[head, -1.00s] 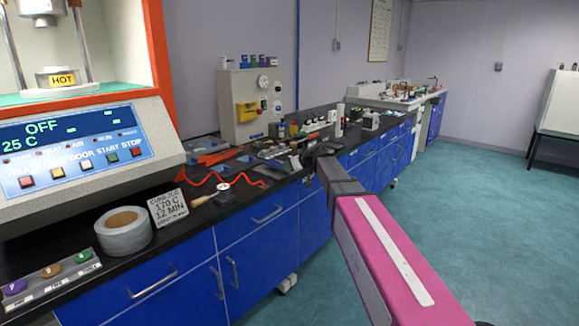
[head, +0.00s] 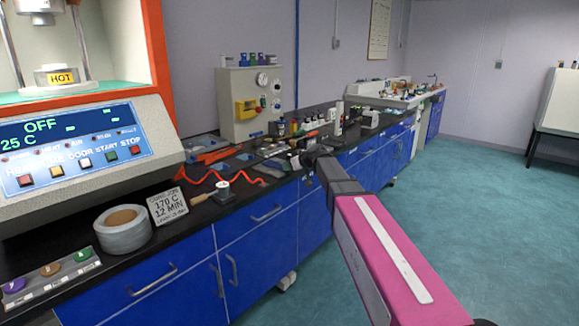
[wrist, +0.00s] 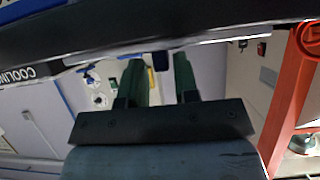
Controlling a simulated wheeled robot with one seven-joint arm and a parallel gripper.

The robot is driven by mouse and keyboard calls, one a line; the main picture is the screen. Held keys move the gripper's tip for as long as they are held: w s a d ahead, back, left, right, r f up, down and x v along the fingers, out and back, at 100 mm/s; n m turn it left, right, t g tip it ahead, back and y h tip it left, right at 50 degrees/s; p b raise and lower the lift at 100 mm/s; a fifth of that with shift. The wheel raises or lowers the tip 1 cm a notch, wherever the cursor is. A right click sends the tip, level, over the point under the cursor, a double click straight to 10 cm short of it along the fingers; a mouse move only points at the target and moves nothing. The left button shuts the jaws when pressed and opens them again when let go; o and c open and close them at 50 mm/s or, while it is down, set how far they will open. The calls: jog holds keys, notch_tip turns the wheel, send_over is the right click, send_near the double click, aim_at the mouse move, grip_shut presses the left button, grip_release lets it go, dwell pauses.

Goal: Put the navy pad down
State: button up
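In the head view my gripper (head: 300,161) is small and dark at the end of my arm, low over the bench top behind the drawers. In the wrist view its two green fingers (wrist: 159,72) stand apart with a clear gap, and they reach up to the dark slab edge at the top. A small dark blue piece (wrist: 160,61) shows in the gap near the fingertips, with light around it; I cannot tell whether it is the navy pad. I cannot pick out the pad in the head view, where tools and the gripper overlap.
The black bench carries a tape roll (head: 125,229), a sign card (head: 167,207), a red coiled cord (head: 210,181) and several tools. The press (head: 75,140) stands at the left. A beige panel box (head: 240,125) is behind. The floor (head: 460,200) at the right is clear.

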jog(key=shift+s+a+f, duration=0.15)
jog(key=shift+s, duration=0.1)
jog(key=w+r+v, duration=0.1)
jog(key=v, duration=1.2)
jog(key=s+d+f+m+g+h, duration=0.2)
jog(key=s+d+f, duration=0.3)
jog(key=s+f, duration=0.4)
jog(key=s+d+f+m+g+h, duration=0.3)
jog(key=s+f, duration=0.5)
jog(key=f, duration=0.5)
jog(key=s+d+f+m+g+h, duration=0.2)
jog(key=s+d+f+m+h, duration=0.2)
jog(key=s+d+f, duration=0.3)
notch_tip(320, 180, down, 4)
jog(key=s+m, duration=0.1)
jog(key=s, duration=0.1)
jog(key=shift+s+g+h, duration=0.3)
jog(key=shift+h, duration=0.1)
jog(key=shift+a, duration=0.15)
